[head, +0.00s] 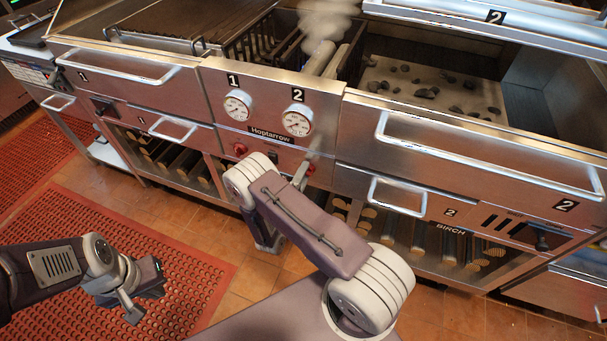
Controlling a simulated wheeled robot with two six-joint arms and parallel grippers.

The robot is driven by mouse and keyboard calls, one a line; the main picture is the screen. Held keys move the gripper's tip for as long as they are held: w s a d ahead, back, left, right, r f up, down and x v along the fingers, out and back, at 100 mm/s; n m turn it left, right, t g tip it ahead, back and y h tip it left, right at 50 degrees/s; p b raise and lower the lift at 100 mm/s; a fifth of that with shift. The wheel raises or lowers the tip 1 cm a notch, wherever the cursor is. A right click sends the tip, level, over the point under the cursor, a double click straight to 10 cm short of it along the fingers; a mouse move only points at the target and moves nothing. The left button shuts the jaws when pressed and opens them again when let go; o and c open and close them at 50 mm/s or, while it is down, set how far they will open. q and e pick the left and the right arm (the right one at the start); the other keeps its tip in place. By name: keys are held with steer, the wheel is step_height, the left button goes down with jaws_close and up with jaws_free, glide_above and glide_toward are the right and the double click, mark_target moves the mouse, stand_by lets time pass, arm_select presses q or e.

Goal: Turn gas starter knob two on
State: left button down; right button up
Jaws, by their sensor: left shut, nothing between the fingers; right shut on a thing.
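Two small red knobs sit on the steel panel under the gauges. The left red knob (240,148) is below the gauge marked 1. The right red knob (310,169), starter knob two, is below the gauge marked 2 and partly covered. My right gripper (303,174) is at this right knob, shut on it. Most of that gripper is hidden behind its own arm, so the knob's turn cannot be read. My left gripper (131,309) is shut and empty, low over the red mat at the lower left.
Gauge 1 (237,106) and gauge 2 (297,121) are above the knobs. Drawer handles (397,197) stick out to the right. Smoke rises from the grill's open middle bay. The red mat (120,230) and tiled floor are clear in front.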

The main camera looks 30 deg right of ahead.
steer(key=o, duration=1.4)
steer(key=shift+c, duration=0.2)
steer(key=v, duration=0.9)
steer(key=shift+p, duration=0.35)
